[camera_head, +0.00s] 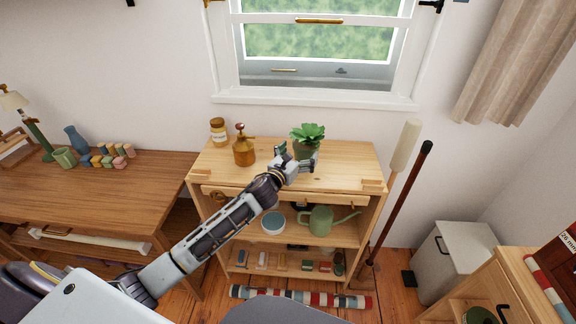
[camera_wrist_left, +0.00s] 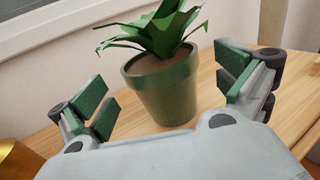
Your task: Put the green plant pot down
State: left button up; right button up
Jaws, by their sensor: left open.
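The green plant pot (camera_head: 304,149) holds a leafy green plant and stands upright on the top of the wooden shelf unit (camera_head: 345,178), below the window. In the left wrist view the pot (camera_wrist_left: 161,90) rests on the wooden surface. My left gripper (camera_head: 297,158) is open in front of the pot. In the left wrist view its green-padded fingers (camera_wrist_left: 165,92) are spread to either side of the pot, with gaps between pads and pot. The head view partly hides the pot behind the gripper. My right gripper is not in view.
An amber spray bottle (camera_head: 244,150) and a labelled jar (camera_head: 218,131) stand left of the pot. The shelf top's right part is clear. A green watering can (camera_head: 325,220) sits on the shelf below. Two long-handled tools lean at the right.

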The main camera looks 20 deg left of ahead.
pick_arm(q)
jog(key=shift+s+a, duration=0.1)
jog(key=shift+s, duration=0.4)
jog(key=shift+s+a, duration=0.1)
jog(key=shift+s, duration=0.65)
jog(key=shift+s+a, duration=0.2)
jog(key=shift+s, duration=0.95)
jog(key=shift+s+a, duration=0.2)
jog(key=shift+s, duration=1.25)
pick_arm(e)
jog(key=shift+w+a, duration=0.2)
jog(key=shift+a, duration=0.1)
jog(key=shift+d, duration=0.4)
